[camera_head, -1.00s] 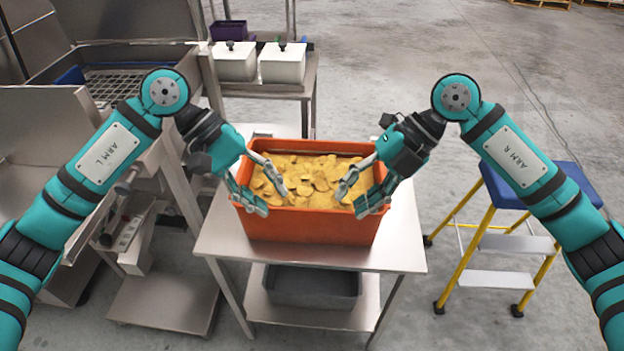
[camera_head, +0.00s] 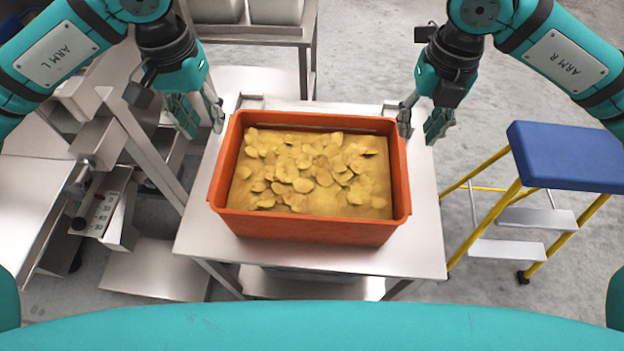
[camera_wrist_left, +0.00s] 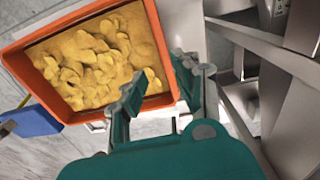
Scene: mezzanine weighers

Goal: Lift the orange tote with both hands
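The orange tote (camera_head: 306,228) stands upright on a steel table and is filled with yellow chips (camera_head: 310,175). My left gripper (camera_head: 204,128) points down beside the tote's far left corner, open and empty. In the left wrist view, its two spread fingers (camera_wrist_left: 162,82) appear at the tote's rim (camera_wrist_left: 164,45); I cannot tell whether they touch it. My right gripper (camera_head: 418,134) points down by the far right corner, open and empty. Its inner finger is close to the rim; contact is unclear.
The steel table (camera_head: 425,235) has a bare strip around the tote. A blue-topped step stool (camera_head: 570,155) stands at the right. Steel equipment (camera_head: 105,205) stands close at the left.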

